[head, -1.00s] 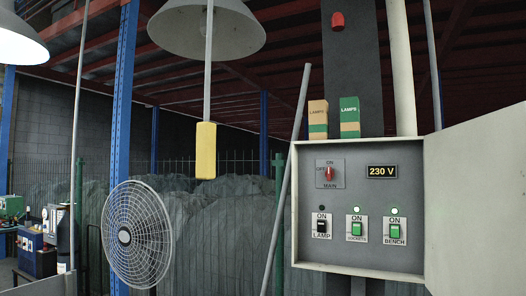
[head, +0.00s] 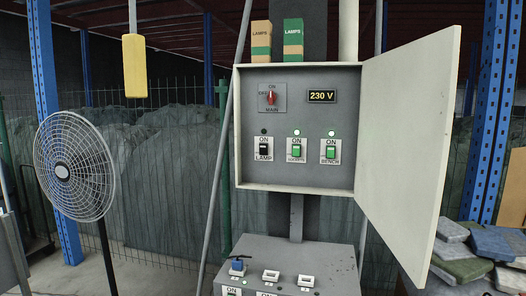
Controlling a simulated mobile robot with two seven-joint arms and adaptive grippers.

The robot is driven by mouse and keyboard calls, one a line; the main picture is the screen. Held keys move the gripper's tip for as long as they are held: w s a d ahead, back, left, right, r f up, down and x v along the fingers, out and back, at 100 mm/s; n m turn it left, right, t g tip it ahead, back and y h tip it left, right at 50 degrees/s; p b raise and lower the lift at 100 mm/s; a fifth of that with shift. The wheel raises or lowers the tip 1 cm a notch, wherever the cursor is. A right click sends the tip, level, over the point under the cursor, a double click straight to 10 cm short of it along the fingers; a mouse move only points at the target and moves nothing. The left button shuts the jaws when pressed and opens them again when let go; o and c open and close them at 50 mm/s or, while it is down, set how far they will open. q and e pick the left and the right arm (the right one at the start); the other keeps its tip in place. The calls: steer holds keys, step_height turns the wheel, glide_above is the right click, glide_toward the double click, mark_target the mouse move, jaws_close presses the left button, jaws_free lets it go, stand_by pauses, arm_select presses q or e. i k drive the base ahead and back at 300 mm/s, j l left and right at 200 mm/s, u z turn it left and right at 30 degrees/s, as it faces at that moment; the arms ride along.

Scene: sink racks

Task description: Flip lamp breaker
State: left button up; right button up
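The lamp breaker (head: 263,149) is the black switch at the left of the lower row in the open grey breaker box (head: 297,178). The small indicator above it is dark. The sockets breaker (head: 297,151) and bench breaker (head: 330,151) are green, and their indicators glow green. Above them are the red main switch (head: 271,96) and a display (head: 322,96) reading 230 V. Neither of my grippers is in the head view.
The box door (head: 410,110) hangs open to the right. Two lamp cartons (head: 277,41) stand on top of the box. A lower grey console (head: 300,254) with small switches stands below. A fan (head: 75,166) and a hanging yellow pendant (head: 134,66) are at left.

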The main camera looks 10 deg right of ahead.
mark_target(263, 149)
steer(key=i+u, duration=0.15)
steer(key=i, duration=0.4)
steer(key=i+l+u, duration=0.1)
steer(key=i, duration=0.45)
steer(key=i+l+u, duration=0.15)
steer(key=i, duration=0.35)
